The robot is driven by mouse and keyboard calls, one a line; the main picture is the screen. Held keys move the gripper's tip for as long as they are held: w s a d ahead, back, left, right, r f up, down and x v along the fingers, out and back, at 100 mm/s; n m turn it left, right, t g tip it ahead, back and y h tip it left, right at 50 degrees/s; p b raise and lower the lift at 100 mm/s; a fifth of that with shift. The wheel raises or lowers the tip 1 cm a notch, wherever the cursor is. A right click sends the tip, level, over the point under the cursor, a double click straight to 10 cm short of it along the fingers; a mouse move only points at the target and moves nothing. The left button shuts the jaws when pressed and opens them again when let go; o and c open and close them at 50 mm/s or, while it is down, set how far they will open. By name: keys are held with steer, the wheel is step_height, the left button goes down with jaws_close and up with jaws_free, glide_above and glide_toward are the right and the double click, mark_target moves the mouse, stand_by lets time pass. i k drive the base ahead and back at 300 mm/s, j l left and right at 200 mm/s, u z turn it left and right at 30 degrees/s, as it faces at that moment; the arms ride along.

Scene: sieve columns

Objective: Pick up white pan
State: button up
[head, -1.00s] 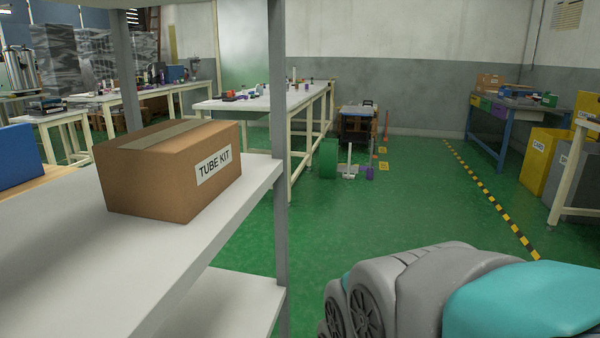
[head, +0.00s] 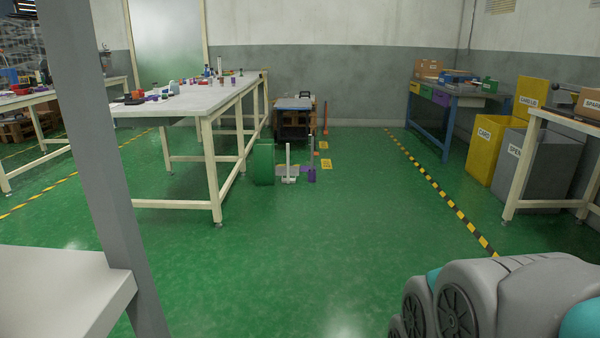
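I cannot make out a white pan for certain in the head view. A white workbench (head: 190,100) at centre left bears several small items, too small to name. Part of my own grey and teal arm shows at the lower right. My gripper is outside the view.
A shelf post (head: 92,150) and white shelf (head: 60,285) stand close on the left. Green floor (head: 300,240) is open ahead. Yellow (head: 491,150) and grey (head: 540,165) bins and a blue table (head: 447,112) are right.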

mark_target(288, 180)
steer(key=i+z, duration=0.25)
steer(key=i, duration=1.75)
steer(key=i+l, duration=0.1)
steer(key=i, duration=2.05)
steer(key=i+u, duration=0.25)
steer(key=i, duration=0.2)
steer(key=i+l+u, duration=0.3)
steer(key=i, duration=0.15)
steer(key=i+l+u, duration=0.1)
steer(key=i+u, duration=0.15)
steer(key=i, duration=0.25)
